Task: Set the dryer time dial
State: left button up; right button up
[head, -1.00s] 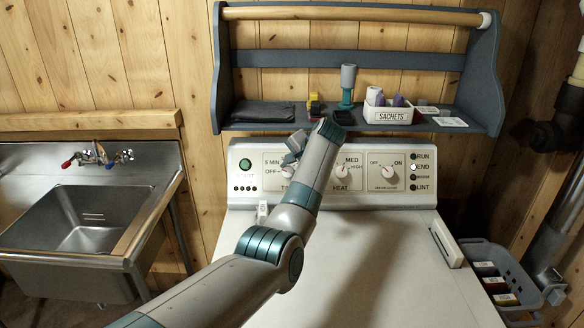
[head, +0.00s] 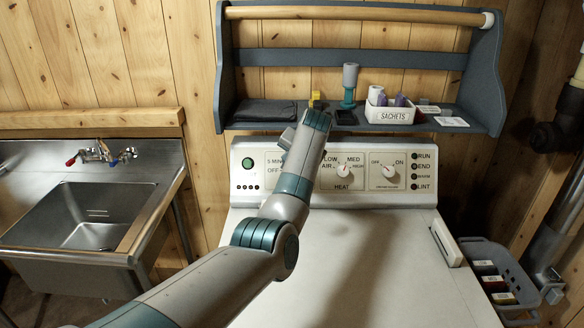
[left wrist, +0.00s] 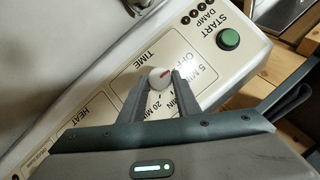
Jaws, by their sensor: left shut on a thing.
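The time dial (left wrist: 160,78) is a round white knob with a red mark, seen in the left wrist view on the dryer's control panel (left wrist: 100,95). Labels OFF, 5 MIN and 20 MIN are around it; I cannot tell exactly which setting the mark meets. My left gripper (left wrist: 156,86) is shut on the knob, one finger on each side. In the head view, my left arm hides the dial, and only part of the left gripper (head: 288,137) shows beside the 5 MIN label. My right gripper is not in view.
The heat knob (head: 345,170) and the OFF/ON knob (head: 389,172) are right of my arm. The green start button (head: 247,162) is left. A blue shelf (head: 280,126) with a sachets box (head: 390,115) hangs above. The dryer top (head: 370,270) is clear.

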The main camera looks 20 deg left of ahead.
pick_arm(q)
jog(key=o, duration=1)
jog(key=shift+f, duration=0.15)
jog(key=shift+o, duration=0.2)
jog(key=b+v, duration=0.5)
jog(key=v, duration=1.2)
jog(key=shift+r, duration=0.2)
jog(key=shift+s+d+f, duration=0.15)
jog(key=shift+d, duration=0.05)
